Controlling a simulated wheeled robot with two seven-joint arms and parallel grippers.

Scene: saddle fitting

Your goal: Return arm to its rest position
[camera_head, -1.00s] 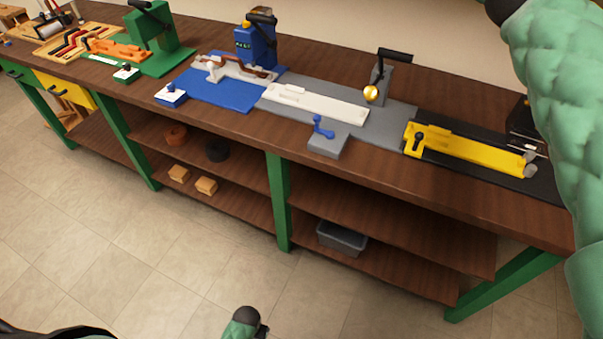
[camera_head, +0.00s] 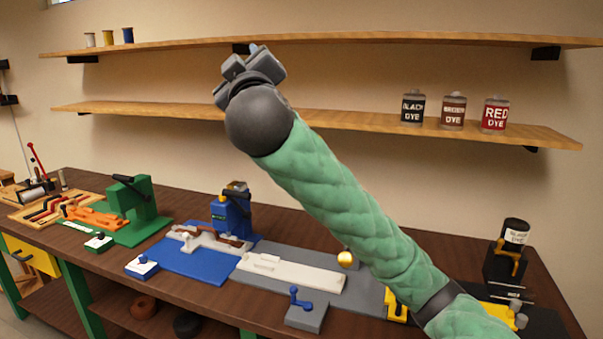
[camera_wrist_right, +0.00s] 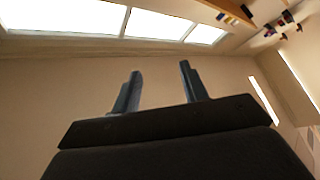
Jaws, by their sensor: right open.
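My right arm (camera_head: 345,195), in green padded covering, reaches up and leftward from the lower right of the head view. Its right gripper (camera_head: 240,62) is raised in front of the wall shelves, high above the bench. In the right wrist view the two fingers (camera_wrist_right: 158,88) stand apart with nothing between them, so it is open and empty. Behind them are wall, ceiling and bright windows. My left gripper is not in view.
The lower shelf (camera_head: 340,117) holds several dye bottles; the upper shelf (camera_head: 400,40) holds spools.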

